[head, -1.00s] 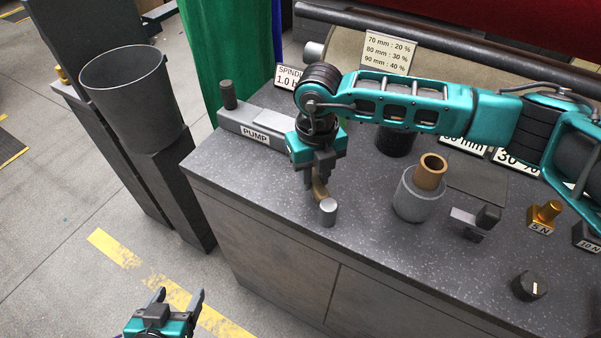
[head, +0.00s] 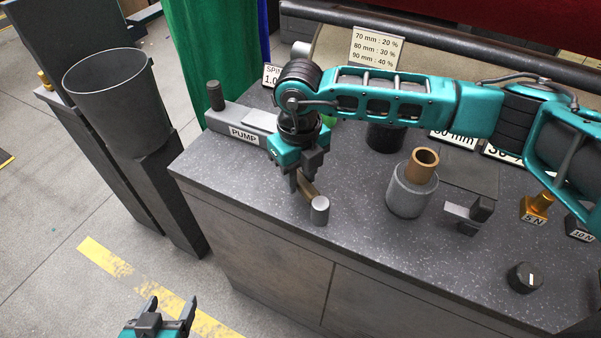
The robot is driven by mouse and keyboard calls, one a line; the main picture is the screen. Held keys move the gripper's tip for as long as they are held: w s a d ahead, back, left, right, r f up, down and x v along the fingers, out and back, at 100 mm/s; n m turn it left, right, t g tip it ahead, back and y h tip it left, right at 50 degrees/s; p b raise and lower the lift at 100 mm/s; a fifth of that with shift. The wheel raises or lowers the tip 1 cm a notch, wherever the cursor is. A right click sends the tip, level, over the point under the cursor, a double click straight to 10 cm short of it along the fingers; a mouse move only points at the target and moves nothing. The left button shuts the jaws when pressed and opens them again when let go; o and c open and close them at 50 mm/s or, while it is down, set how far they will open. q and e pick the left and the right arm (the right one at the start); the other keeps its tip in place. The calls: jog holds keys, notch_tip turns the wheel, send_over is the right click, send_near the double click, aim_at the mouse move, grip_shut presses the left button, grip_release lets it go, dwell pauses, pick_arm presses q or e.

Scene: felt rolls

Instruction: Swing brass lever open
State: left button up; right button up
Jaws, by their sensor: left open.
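The brass lever (head: 308,190) is a short brass-coloured bar on the grey bench top, with a grey cylinder (head: 319,210) at its near end. My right gripper (head: 303,182) points down at the lever's far part, with its fingers close about the bar. The fingers and the arm hide that far part, and I cannot tell whether the jaws grip the bar. My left gripper (head: 172,310) is open and empty at the bottom of the view, in front of the bench and well away from the lever.
The bench (head: 240,180) carries a PUMP block (head: 243,131) at the back left. Right of the lever are a grey cup with a brown tube (head: 408,190), a small grey bracket (head: 463,217), a black knob (head: 525,277) and a brass weight (head: 536,207). A tall bin (head: 117,100) stands left.

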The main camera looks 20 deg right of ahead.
aim_at(299, 179)
jog(key=o, duration=0.3)
notch_tip(299, 179, up, 13)
jog(key=shift+f, duration=0.1)
dwell(0.4)
dwell(0.5)
